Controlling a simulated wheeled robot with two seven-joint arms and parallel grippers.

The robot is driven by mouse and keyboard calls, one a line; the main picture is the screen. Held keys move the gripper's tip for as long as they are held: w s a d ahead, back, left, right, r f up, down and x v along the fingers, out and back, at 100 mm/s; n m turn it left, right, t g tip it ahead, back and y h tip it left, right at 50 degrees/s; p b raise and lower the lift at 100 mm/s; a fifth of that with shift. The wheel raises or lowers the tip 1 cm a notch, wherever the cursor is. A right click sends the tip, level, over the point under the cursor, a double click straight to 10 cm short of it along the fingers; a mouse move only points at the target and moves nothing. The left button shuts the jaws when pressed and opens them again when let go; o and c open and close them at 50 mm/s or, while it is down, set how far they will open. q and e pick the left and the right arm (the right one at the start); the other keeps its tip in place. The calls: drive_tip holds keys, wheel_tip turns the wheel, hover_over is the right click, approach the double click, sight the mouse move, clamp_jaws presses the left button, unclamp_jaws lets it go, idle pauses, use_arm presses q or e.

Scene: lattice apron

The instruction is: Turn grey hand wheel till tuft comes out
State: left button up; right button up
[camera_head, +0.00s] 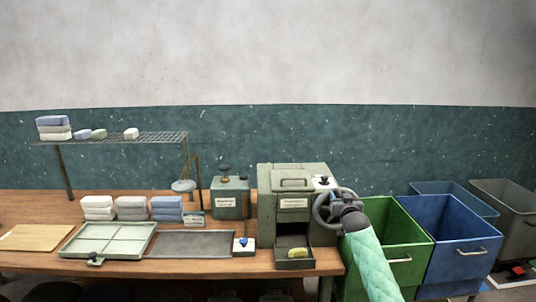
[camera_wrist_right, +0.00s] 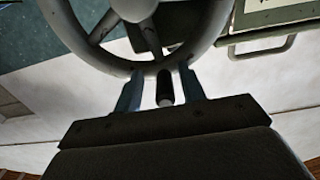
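The grey hand wheel (camera_head: 322,214) is on the right side of a grey-green machine (camera_head: 267,215). Its rim and spokes fill the top of the right wrist view (camera_wrist_right: 205,32). A short dark peg handle (camera_wrist_right: 165,90) sticks out from the rim. My right gripper (camera_head: 345,212) is at the wheel; in the right wrist view its two fingers (camera_wrist_right: 160,88) stand on either side of the handle, with gaps showing, so it looks open around it. A yellow-green lump (camera_head: 292,253) lies in the machine's front tray (camera_head: 296,265). My left gripper is out of view.
Green (camera_head: 405,235) and blue (camera_head: 450,235) bins stand right of the machine, close to my right arm. Left of it on the wooden bench (camera_head: 220,268) are a blue-button box (camera_head: 244,247), a metal tray (camera_head: 195,244), folded cloth stacks (camera_head: 131,207) and a wire shelf (camera_head: 115,139).

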drive_tip(key=shift+a+r, duration=0.2)
drive_tip(key=shift+r, duration=0.1)
drive_tip(key=shift+s+a+r+p, duration=0.1)
drive_tip(key=shift+s+r+p, duration=0.2)
drive_tip(key=shift+s, duration=0.15)
drive_tip(key=shift+s+p, duration=0.95)
drive_tip(key=shift+s, duration=1.4)
drive_tip(key=shift+s+p, duration=0.3)
drive_tip(key=shift+s, duration=0.9)
